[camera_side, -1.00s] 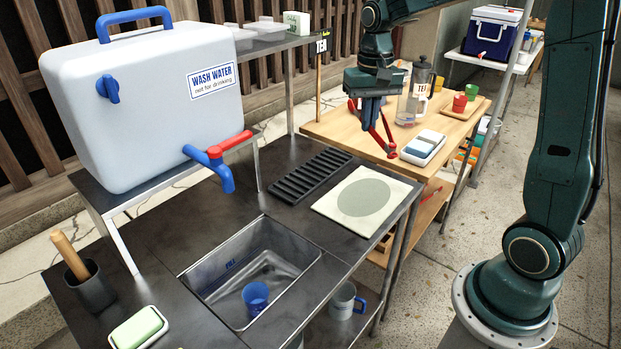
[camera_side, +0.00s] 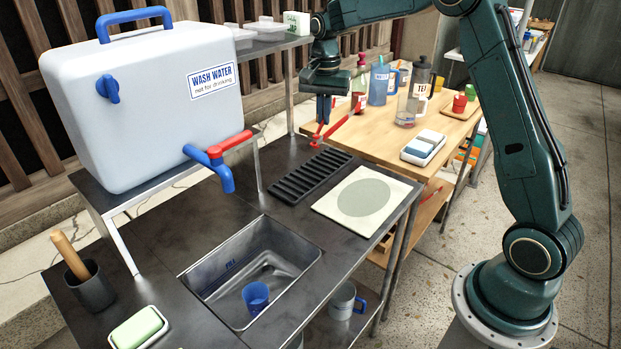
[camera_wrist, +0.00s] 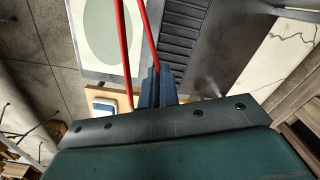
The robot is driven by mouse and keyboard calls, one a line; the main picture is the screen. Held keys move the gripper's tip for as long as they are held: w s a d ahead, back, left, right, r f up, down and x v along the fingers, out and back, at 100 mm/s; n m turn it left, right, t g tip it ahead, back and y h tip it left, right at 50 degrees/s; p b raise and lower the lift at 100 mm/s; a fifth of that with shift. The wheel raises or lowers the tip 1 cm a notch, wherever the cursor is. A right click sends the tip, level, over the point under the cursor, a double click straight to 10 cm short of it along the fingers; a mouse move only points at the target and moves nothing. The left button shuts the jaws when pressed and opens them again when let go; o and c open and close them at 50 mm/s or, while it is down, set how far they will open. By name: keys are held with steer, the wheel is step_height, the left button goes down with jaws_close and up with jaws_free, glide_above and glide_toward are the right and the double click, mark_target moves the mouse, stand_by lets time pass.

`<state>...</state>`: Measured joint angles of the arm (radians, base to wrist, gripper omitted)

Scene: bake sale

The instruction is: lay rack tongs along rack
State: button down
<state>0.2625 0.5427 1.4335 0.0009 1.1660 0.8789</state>
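The rack (camera_side: 308,177) is a black slatted tray lying flat on the dark metal counter. In the wrist view, the rack (camera_wrist: 178,35) shows ahead of the fingers. My gripper (camera_side: 323,110) is above and behind the rack's far end. It appears shut on the red tongs (camera_side: 341,126), which hang in the air with their two arms spread. In the wrist view, my gripper (camera_wrist: 157,85) has one red arm of the tongs (camera_wrist: 150,38) running into its fingers. The other arm passes to their left. The exact grip point is partly hidden.
A pale board with a grey-green circle (camera_side: 363,196) lies right of the rack. The sink (camera_side: 208,278) holds a blue cup (camera_side: 256,297). The wash water tank (camera_side: 130,110) and its tap (camera_side: 215,160) stand left. Bottles and a sponge tray (camera_side: 423,149) are on the wooden table (camera_side: 380,137).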

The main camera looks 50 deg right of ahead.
steer(key=w+f+m, duration=0.3)
steer(key=w+f, duration=0.1)
steer(key=w, duration=0.2)
steer(key=shift+w, duration=0.25)
steer(key=shift+d, duration=0.1)
steer(key=shift+f, duration=4.95)
steer(key=shift+f, duration=0.55)
steer(key=c, duration=1.6)
jaws_free()
steer(key=shift+c, duration=0.2)
step_height(320, 180, up, 13)
